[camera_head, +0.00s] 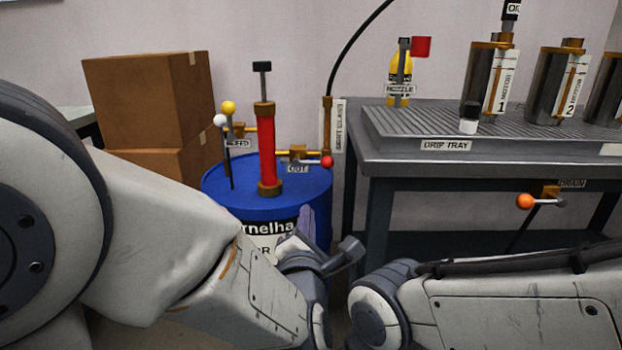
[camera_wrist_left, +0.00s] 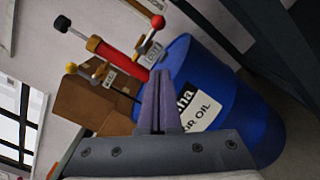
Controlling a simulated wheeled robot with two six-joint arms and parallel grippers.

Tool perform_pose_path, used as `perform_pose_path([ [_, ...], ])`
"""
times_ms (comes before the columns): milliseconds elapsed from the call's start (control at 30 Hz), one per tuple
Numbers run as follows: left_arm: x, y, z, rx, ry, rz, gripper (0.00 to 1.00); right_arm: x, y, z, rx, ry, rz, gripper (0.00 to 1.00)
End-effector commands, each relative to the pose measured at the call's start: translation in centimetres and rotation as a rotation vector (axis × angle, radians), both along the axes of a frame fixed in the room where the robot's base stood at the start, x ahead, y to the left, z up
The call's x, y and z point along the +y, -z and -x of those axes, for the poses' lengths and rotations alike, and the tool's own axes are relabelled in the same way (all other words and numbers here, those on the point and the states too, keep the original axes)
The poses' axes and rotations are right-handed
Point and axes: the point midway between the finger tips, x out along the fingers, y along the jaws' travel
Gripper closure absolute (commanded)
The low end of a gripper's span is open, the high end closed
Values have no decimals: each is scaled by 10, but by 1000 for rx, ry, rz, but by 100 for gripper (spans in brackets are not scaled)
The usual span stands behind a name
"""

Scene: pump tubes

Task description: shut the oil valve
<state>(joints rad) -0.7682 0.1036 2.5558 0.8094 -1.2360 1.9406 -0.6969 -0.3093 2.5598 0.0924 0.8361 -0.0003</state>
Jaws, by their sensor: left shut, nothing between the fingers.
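A blue drum (camera_head: 225,195) with an oil label stands left of the metal table and carries a red pump (camera_head: 267,145). A brass valve (camera_head: 297,153) marked OUT on the pump's right has a red ball handle (camera_head: 327,162). On its left are a yellow ball handle (camera_head: 228,107) and a white ball handle (camera_head: 220,120). No label in view clearly names the oil valve. My left gripper (camera_head: 308,214) is shut and empty before the drum, below the red ball and apart from it. In the left wrist view its fingers (camera_wrist_left: 157,78) overlap the drum (camera_wrist_left: 205,65). My right gripper is not visible.
A black hose (camera_head: 350,45) rises from the sight glass (camera_head: 327,125). The table (camera_head: 400,170) bears a drip tray, cylinders and a yellow bottle (camera_head: 400,75). An orange drain handle (camera_head: 525,202) hangs below it. Cardboard boxes (camera_head: 148,100) stand behind the drum at left.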

Motion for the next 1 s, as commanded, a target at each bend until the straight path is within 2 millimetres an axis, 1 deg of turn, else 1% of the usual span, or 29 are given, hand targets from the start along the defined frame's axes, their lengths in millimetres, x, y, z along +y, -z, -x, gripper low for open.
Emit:
perform_pose_path([
  [267,0,-1,-1,0,0,0,100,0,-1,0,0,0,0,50],
  [367,0,-2,-5,1,-2,0,100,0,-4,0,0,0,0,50],
  [433,1,-2,-12,2,-4,-1,100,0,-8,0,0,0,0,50],
  [567,2,-3,-35,2,-7,-1,100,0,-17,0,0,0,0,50],
  [867,2,-5,-101,2,-7,0,100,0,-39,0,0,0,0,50],
  [933,-5,-12,-108,1,-2,0,100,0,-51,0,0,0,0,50],
  [1000,-10,-16,-114,1,-2,1,100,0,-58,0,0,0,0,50],
])
